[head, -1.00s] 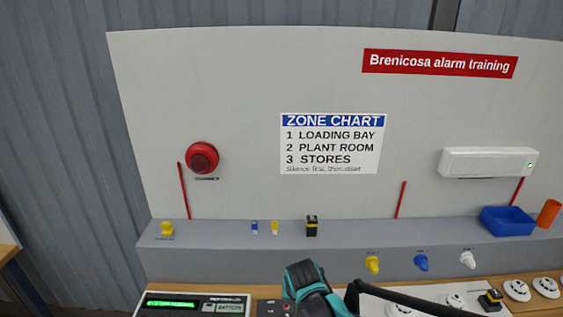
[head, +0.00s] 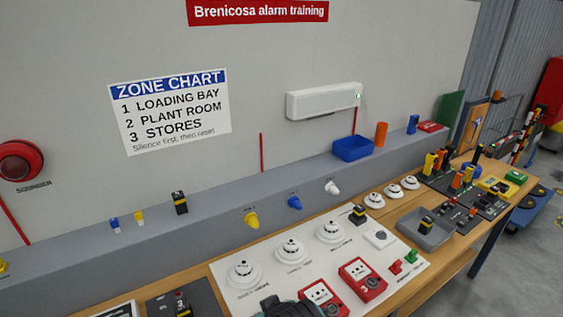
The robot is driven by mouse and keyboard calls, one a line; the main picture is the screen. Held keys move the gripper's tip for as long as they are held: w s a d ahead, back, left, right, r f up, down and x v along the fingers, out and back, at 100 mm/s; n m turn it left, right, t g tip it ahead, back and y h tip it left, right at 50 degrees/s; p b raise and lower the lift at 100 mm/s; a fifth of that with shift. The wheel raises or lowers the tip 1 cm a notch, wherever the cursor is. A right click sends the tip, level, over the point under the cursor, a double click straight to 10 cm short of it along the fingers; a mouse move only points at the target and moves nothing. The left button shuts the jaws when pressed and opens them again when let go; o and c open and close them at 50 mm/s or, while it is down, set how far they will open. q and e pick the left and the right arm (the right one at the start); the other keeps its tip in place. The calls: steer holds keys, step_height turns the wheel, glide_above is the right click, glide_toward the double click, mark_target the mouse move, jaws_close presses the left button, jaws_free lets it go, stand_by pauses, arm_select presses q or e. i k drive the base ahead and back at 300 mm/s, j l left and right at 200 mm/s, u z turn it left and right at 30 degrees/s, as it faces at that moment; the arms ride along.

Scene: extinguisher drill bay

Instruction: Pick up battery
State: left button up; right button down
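Several small black blocks with a yellow band look like batteries. One stands on the grey ledge (head: 181,203) at the left. One stands on the white board (head: 359,215) behind the red call points. One is in a grey tray (head: 408,230) farther right, the battery there showing at its middle (head: 427,225). Which one the task means cannot be told. A teal and black part of my arm shows at the bottom edge, in front of the board. No gripper fingers are visible.
White detectors (head: 291,251) and red call points (head: 362,281) crowd the white board. A blue bin (head: 352,149) and an orange cup (head: 381,134) stand on the ledge. Dark racks with coloured parts (head: 436,162) fill the bench's right end.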

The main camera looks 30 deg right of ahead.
mark_target(427, 222)
steer(key=k+z, duration=0.1)
steer(key=z, duration=1.05)
steer(key=i+j+z, duration=0.1)
steer(key=z, duration=1)
